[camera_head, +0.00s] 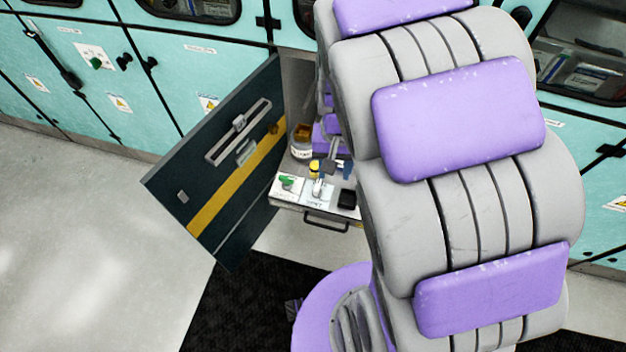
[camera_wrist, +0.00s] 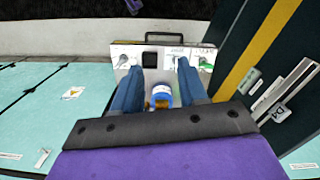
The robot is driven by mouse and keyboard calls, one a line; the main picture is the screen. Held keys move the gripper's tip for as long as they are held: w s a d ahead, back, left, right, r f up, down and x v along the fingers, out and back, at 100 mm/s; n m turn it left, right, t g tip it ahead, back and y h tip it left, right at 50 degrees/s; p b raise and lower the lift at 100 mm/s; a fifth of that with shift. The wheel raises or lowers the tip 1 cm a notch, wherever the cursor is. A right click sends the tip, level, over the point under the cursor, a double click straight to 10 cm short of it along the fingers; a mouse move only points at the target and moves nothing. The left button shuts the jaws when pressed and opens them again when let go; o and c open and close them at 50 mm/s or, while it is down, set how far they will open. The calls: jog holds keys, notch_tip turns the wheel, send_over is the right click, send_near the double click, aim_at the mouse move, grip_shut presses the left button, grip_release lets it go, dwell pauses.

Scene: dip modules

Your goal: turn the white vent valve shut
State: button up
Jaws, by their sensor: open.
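The white vent valve (camera_head: 318,187) stands on a pale panel (camera_head: 290,187) inside the open cabinet, beside a green-handled valve (camera_head: 287,182). In the wrist view, its surroundings lie by the tip of my right-hand finger, which partly hides that spot; I cannot tell the handle's exact angle. My gripper (camera_wrist: 159,68) has two blue fingers, spread apart over the panel's edge, with nothing clamped between them. In the head view my arm covers most of the gripper. I cannot tell whether a finger touches the valve.
A dark door with a yellow stripe (camera_head: 222,190) stands open left of the panel. A black square (camera_head: 347,199) sits at the panel's right, above a dark pull handle (camera_head: 326,221). A yellow-topped, blue-banded item (camera_wrist: 161,96) shows between my fingers.

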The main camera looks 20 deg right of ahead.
jog(key=w+d+f+m, duration=0.1)
jog(key=w+d+f, duration=0.2)
jog(key=w+f, duration=0.5)
jog(key=m+t, duration=0.1)
send_over(317, 185)
jog(key=f, duration=1.9)
jog(key=shift+a+b, duration=0.3)
jog(key=shift+a, duration=0.05)
jog(key=f, duration=0.2)
jog(key=d+f+b, duration=0.1)
jog(key=f, duration=0.2)
jog(key=shift+d+f, duration=0.2)
jog(key=shift+f, duration=0.3)
jog(key=shift+a+f, duration=0.1)
jog(key=shift+a, duration=0.45)
jog(key=shift+d, duration=0.35)
jog(key=c, duration=0.4)
jog(key=shift+a, duration=0.1)
grip_shut()
